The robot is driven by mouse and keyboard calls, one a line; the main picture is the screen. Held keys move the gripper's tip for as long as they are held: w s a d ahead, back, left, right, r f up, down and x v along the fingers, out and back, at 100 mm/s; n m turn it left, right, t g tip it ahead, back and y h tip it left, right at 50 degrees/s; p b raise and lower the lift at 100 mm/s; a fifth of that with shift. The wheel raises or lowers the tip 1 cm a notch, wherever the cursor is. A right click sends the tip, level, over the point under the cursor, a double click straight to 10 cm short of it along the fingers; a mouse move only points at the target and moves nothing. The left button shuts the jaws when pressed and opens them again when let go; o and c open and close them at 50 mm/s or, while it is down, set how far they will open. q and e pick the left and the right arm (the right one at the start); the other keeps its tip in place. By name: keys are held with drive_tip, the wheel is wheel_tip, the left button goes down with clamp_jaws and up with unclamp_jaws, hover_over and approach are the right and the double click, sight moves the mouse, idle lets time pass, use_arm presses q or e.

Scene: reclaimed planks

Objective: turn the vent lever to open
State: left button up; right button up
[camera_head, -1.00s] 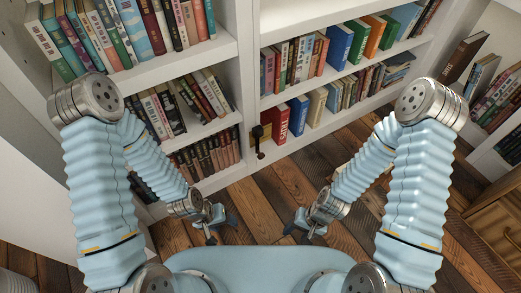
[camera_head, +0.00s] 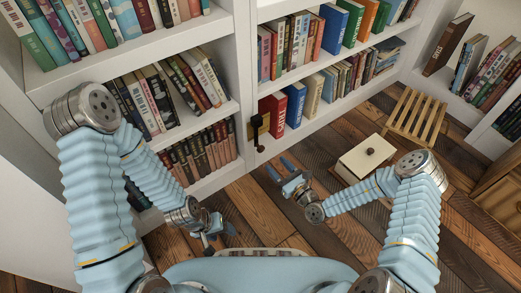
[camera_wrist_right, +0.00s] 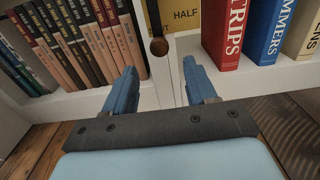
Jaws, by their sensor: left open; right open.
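The vent lever (camera_head: 259,146) is dark with a round knob and hangs down from a brass plate (camera_head: 264,124) on the white bookcase upright. In the right wrist view the lever's knob (camera_wrist_right: 159,47) shows beyond and between my fingers, in front of the yellow plate (camera_wrist_right: 186,15), which reads "HALF". My right gripper (camera_head: 279,168) is open and empty, below and right of the lever, with a gap between them. It also shows in the wrist view (camera_wrist_right: 158,88). My left gripper (camera_head: 220,230) is open and empty, low over the floor.
White bookcase shelves (camera_head: 190,127) full of books flank the lever; a red book (camera_head: 271,114) stands just right of it. A pale box with a dark knob (camera_head: 365,160) and a slatted wooden stand (camera_head: 416,113) are on the plank floor at right. Floor before the lever is clear.

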sight(262, 150)
drive_tip(key=b+x, duration=0.2)
drive_tip(key=x, duration=0.8)
drive_tip(key=shift+w+a, duration=0.2)
drive_tip(key=shift+c, duration=0.4)
clamp_jaws()
